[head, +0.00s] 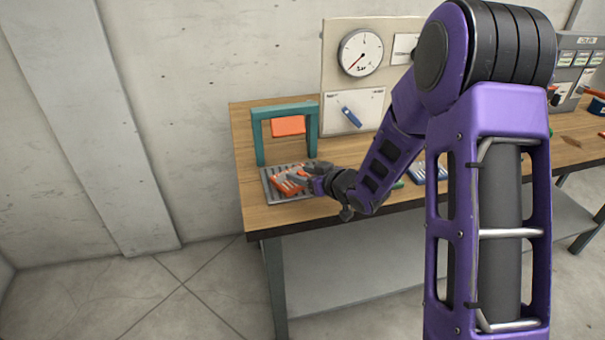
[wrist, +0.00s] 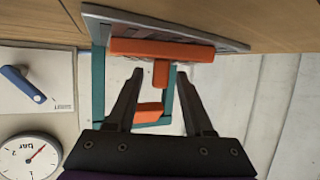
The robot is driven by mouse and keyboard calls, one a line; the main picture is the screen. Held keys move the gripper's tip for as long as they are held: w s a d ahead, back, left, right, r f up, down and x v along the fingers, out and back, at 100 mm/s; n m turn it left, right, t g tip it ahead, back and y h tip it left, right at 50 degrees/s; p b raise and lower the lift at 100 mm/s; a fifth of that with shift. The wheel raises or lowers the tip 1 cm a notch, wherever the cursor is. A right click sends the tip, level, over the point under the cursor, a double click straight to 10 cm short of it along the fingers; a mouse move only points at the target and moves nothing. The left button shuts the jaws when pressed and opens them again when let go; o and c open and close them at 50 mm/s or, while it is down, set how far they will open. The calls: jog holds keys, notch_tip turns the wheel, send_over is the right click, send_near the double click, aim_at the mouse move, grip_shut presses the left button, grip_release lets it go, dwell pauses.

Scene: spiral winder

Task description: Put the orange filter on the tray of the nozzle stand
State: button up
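The orange filter (head: 284,186) lies on the grey slotted tray (head: 267,177) at the foot of the teal nozzle stand (head: 257,138). In the wrist view, which is upside down, the filter (wrist: 150,48) rests flat against the tray (wrist: 225,43), and its small orange grip stub (wrist: 161,75) points towards me. My gripper (wrist: 160,76) is open, one finger on each side of the stub with gaps between. In the head view my gripper (head: 305,176) is just above the filter and hides part of it.
An orange block (head: 288,125) hangs under the stand's crossbar, behind the tray. A panel with a dial gauge (head: 360,52) and a blue-handled valve (head: 350,116) stands to the right. A blue rack (head: 418,172) lies farther right. The bench's left edge is close to the tray.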

jog(key=shift+r, duration=0.25)
jog(key=p+v, duration=0.2)
jog(key=v, duration=1)
jog(key=shift+f, duration=0.1)
